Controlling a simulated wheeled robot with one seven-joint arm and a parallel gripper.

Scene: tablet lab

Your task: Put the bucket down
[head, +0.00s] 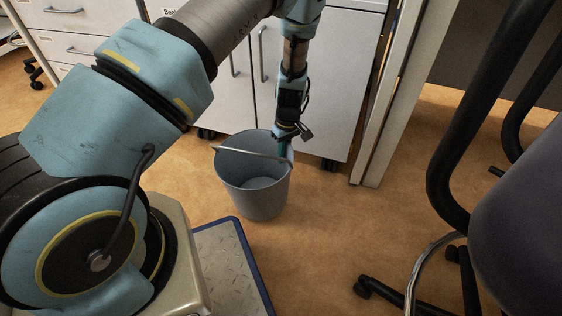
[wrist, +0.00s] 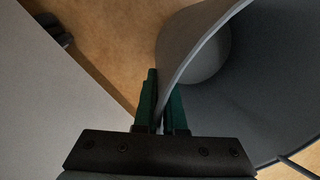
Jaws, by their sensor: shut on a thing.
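The grey bucket (head: 255,198) is upright in the middle of the head view, in front of the white cabinet. It is empty, and its thin handle (head: 240,153) lies across its top. My gripper (head: 284,150) points down at the bucket's far right rim. In the wrist view, my gripper's green fingers (wrist: 163,95) stand one on each side of the bucket's wall (wrist: 192,48), shut on it. The bucket's base is close to the floor; I cannot tell whether it touches.
The white cabinet (head: 318,90) stands close behind the bucket. A pale upright panel (head: 385,110) is to its right. A dark chair (head: 520,220) fills the right side. Brown floor (head: 330,230) is clear between bucket and chair. My base is at front left.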

